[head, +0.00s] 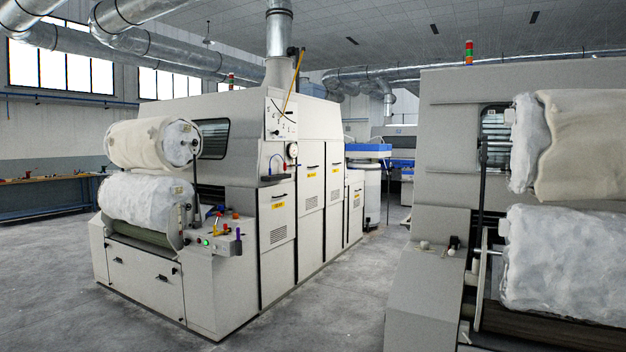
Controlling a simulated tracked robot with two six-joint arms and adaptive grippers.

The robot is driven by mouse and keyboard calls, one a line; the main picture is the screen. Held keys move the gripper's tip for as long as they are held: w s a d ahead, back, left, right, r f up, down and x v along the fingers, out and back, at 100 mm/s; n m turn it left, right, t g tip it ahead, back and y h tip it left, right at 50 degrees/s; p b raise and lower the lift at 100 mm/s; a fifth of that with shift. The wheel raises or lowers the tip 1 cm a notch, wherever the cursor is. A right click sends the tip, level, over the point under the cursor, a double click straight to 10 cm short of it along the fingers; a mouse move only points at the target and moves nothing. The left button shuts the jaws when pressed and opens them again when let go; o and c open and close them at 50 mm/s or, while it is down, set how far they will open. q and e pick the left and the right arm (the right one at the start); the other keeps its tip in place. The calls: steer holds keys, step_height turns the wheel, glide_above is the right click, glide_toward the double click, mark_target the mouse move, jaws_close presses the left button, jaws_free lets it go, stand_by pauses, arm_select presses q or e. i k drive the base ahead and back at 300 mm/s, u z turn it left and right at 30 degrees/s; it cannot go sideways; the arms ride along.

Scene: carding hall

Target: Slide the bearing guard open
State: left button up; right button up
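A pale grey carding machine (225,265) stands left of centre, with cabinet doors (277,222) along its side that look shut. Its near corner has a ledge with a green button (205,241), a red part (221,233) and a purple upright piece (238,240). Above are a white scale plate (280,118), a yellow lever (291,85), a round gauge (292,150) and a small dark shelf (276,177). I cannot tell which part is the bearing guard, or whether it is open or shut. Neither of my grippers is in view.
A second machine (440,150) with a fibre roll (585,145) stands close on the right. The machine on the left also carries fibre rolls (145,200). The concrete floor (325,310) between the machines is clear. A workbench (45,182) stands at the far left.

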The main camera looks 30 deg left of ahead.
mark_target(311, 155)
steer(key=u, duration=0.75)
steer(key=i, duration=7.3)
steer(key=z, duration=0.45)
